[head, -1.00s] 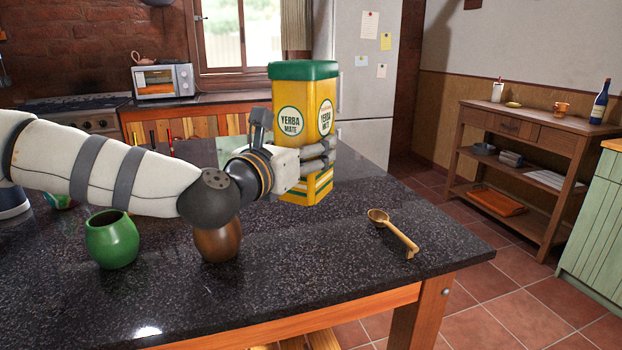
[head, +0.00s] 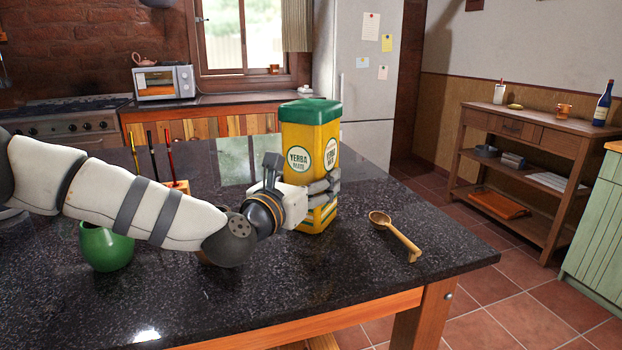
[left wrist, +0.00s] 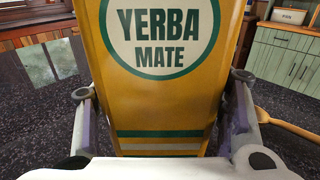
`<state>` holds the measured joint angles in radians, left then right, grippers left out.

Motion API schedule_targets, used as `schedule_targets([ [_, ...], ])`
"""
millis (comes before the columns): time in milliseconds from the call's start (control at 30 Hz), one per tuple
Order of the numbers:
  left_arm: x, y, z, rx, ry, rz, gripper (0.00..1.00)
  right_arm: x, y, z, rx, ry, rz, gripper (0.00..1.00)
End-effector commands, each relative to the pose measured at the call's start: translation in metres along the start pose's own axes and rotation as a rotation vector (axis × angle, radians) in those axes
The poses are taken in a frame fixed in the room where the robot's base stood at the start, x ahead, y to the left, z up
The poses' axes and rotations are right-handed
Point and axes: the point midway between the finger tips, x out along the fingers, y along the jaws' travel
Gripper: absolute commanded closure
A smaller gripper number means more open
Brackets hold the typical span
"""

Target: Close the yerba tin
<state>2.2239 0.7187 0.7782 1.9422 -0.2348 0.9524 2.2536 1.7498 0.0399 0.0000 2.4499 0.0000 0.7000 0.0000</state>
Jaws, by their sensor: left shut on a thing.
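The yerba tin (head: 312,138), yellow with green and white labels, stands near upright over the dark countertop, right of centre in the head view. Its green lid (head: 310,111) sits on top. I cannot tell whether it is fully pressed down. My left gripper (head: 320,190) is shut around the tin's lower half. In the left wrist view the tin (left wrist: 160,95) fills the space between the fingers (left wrist: 160,120). Whether the tin's base touches the counter is hard to tell. My right gripper is not in view.
A wooden scoop (head: 395,236) lies right of the tin. A green cup (head: 104,250) stands at the left, partly behind my left arm. A holder with thin sticks (head: 152,155) stands behind the arm. The front right of the dark counter (head: 330,275) is clear.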

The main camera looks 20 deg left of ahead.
Motion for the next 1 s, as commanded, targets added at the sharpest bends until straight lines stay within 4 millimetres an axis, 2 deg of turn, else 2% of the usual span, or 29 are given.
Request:
schedule_targets([
  [100, 0.0, 0.0, 0.006, 0.001, -0.01, 0.0, 0.93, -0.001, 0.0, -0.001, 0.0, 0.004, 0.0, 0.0],
  [300, 0.0, 0.0, 0.0, 0.0, -0.007, 0.0, 0.93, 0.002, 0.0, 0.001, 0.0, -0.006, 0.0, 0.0],
  [333, 0.0, 0.0, -0.002, 0.0, -0.002, 0.0, 0.35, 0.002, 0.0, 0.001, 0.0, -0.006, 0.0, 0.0],
  [400, 0.0, 0.0, -0.001, 0.0, -0.003, 0.0, 0.19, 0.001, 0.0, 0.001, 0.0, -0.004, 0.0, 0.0],
  [700, 0.0, 0.0, -0.001, 0.0, -0.003, 0.0, 0.17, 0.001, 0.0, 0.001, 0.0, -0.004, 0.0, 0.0],
  [800, -0.001, -0.001, 0.007, 0.002, -0.008, -0.001, 0.17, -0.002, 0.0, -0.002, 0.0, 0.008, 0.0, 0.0],
  [867, -0.009, 0.0, 0.005, 0.0, -0.005, 0.0, 0.17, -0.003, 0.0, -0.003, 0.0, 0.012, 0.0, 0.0],
  [1000, -0.041, 0.0, 0.007, -0.002, -0.007, 0.0, 0.17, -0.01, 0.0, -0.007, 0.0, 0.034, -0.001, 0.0],
])
